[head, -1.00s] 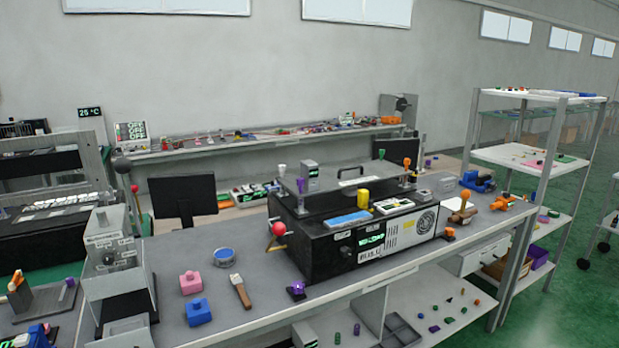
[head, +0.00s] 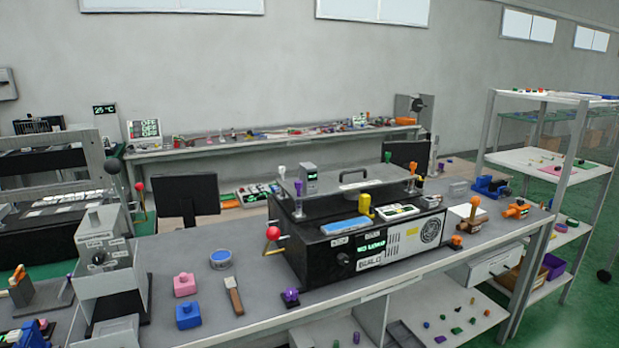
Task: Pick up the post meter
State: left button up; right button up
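A small grey box-shaped meter with a green display (head: 309,179) stands upright on top of the black machine (head: 318,256), at its back left corner; I take it to be the post meter. Its lower end is too small to make out clearly, so I cannot tell how it is seated. Purple-tipped posts (head: 298,199) stand close beside it. Neither of my grippers shows in the head view, and nothing is seen touching the meter.
The machine sits on a grey bench (head: 240,327). A red ball lever (head: 273,233) sticks out at its left front. A blue block (head: 188,315), pink block (head: 186,285) and brown-handled tool (head: 234,296) lie left. A shelf rack (head: 541,161) stands right.

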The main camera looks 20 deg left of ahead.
aim_at(308, 172)
jog(key=i+l+u, duration=0.1)
jog(key=l, duration=0.25)
jog(key=i+l+u, duration=0.25)
jog(key=i+l, duration=0.15)
jog(key=l, duration=0.3)
jog(key=i+l+u, duration=0.15)
jog(key=l, duration=0.2)
jog(key=i+l+u, duration=0.1)
jog(key=l, duration=0.3)
